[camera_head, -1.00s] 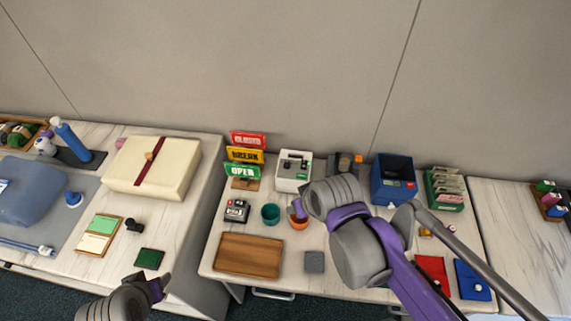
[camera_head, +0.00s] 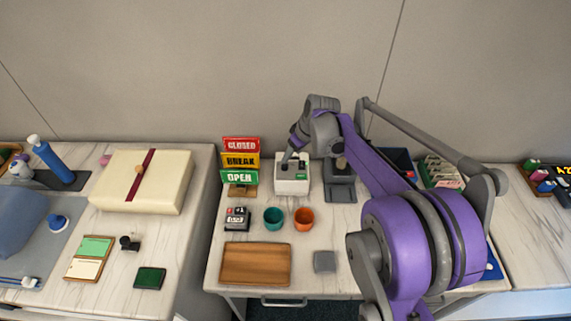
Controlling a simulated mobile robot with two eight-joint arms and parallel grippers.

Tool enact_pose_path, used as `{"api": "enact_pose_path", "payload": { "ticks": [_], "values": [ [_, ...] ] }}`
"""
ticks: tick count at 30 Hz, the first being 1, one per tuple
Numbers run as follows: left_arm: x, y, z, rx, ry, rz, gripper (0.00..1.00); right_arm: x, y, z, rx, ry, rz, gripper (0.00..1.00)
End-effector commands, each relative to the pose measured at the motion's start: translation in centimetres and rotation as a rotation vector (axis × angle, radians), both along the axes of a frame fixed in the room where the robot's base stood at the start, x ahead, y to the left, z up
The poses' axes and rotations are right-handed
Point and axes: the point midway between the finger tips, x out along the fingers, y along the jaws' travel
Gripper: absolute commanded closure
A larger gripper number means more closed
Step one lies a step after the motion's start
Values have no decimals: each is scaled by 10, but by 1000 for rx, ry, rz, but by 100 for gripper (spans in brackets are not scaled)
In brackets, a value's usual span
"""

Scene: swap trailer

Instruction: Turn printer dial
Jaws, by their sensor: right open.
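The small white printer (camera_head: 292,185) stands at the back of the middle table, with a green mark on its front. My right gripper (camera_head: 286,163) points down at the printer's top from the upper right. It is open. The dial cannot be made out, as the gripper and wrist cover part of the printer's top; whether the fingers touch it I cannot tell. My left gripper is not in view.
The sign rack (camera_head: 240,160) stands just left of the printer and a dark grey device (camera_head: 340,188) just right. In front are a teal cup (camera_head: 273,219), an orange cup (camera_head: 303,219), a counter (camera_head: 237,217) and a wooden tray (camera_head: 255,263).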

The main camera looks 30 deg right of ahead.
Motion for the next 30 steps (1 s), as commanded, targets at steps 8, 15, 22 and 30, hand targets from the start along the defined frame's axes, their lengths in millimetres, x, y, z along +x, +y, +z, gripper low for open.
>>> {"api": "enact_pose_path", "payload": {
  "ticks": [8, 15, 22, 30],
  "values": [
    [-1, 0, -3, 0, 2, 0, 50, 20, 6, -49, 1, 0, 0, 42],
    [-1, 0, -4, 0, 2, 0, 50, 28, 7, -69, 0, 0, -1, 42],
    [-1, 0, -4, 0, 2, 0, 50, 28, 7, -70, -1, 0, -1, 42],
    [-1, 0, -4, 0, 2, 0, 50, 28, 7, -70, -1, 0, -1, 78]
  ]
}}
